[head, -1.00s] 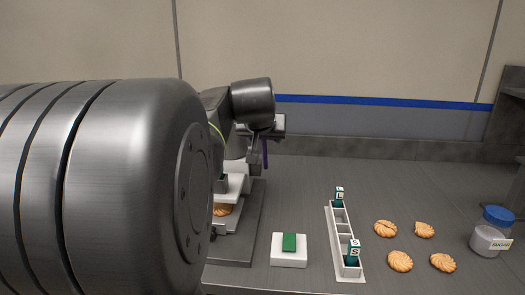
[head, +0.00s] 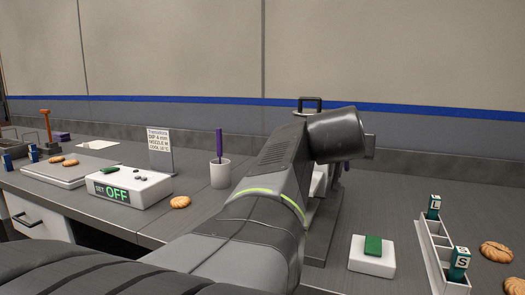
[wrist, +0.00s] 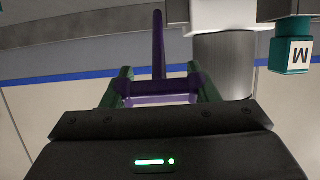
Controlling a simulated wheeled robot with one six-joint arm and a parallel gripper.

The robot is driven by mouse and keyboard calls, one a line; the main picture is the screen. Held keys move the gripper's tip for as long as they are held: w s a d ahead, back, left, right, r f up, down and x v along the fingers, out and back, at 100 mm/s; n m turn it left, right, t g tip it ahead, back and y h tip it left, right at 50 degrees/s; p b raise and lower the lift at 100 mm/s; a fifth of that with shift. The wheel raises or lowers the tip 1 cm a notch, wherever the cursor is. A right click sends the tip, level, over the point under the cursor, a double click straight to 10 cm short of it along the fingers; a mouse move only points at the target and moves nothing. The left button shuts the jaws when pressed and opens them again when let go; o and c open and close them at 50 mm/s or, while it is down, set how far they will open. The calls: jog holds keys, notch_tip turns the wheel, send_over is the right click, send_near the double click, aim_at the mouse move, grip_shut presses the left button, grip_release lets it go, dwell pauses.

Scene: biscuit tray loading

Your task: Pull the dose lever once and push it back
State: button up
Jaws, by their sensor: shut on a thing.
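The purple dose lever (wrist: 158,45) shows in the wrist view, with its rod running to the top of the picture between my fingers. My gripper (wrist: 160,80) is shut on the lever, whose purple part (wrist: 150,98) lies between the two green-edged fingers. In the wrist view a grey cylinder (wrist: 224,65) and a teal block marked M (wrist: 293,55) are beside the lever.
A white block with a green top (head: 372,260) and a rack (head: 437,262) holding teal L and S pieces stand right of the machine. Biscuits (head: 497,252) lie farther right. Left are a cup with a purple tool (head: 220,173), a box reading OFF (head: 130,187) and a sign (head: 160,150).

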jog(key=shift+s+f, duration=0.15)
jog(key=shift+f, duration=0.1)
dwell(0.3)
jog(key=o, duration=1.1)
jog(key=shift+s+a+r, duration=0.1)
jog(key=shift+r, duration=0.05)
